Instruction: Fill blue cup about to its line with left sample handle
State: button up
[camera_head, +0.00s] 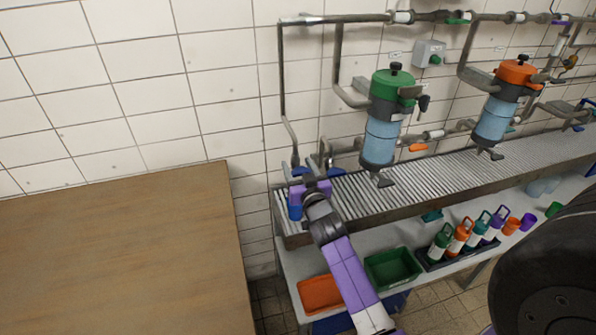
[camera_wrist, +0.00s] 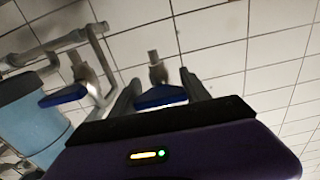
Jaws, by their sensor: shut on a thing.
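My gripper (camera_head: 312,188) is shut on the left blue sample handle (camera_wrist: 160,96), which sits between its two fingers in the wrist view. In the head view the left sample tap (camera_head: 298,171) shows just behind my gripper, which partly hides it. The blue cup (camera_head: 295,210) stands on the left end of the ribbed bench top, beside my gripper and below the left tap. Its line and its inside cannot be made out, and no liquid stream is visible. The right blue sample handle (camera_head: 337,172) is free and also shows in the wrist view (camera_wrist: 62,95).
A green-topped vessel (camera_head: 380,140) and an orange-topped vessel (camera_head: 495,120) hang over the ribbed bench (camera_head: 430,180). The lower shelf holds an orange tray (camera_head: 320,293), a green tray (camera_head: 393,267) and several coloured bottles (camera_head: 460,236). A wooden table (camera_head: 120,260) stands left.

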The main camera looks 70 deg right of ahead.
jog(key=o, duration=1.4)
jog(key=shift+s+a+f, duration=0.1)
jog(key=shift+s+a, duration=0.3)
jog(key=shift+a, duration=0.05)
jog(key=b+v, duration=0.2)
jog(key=v, duration=0.4)
jog(key=shift+s+a, duration=0.2)
jog(key=shift+a, duration=0.05)
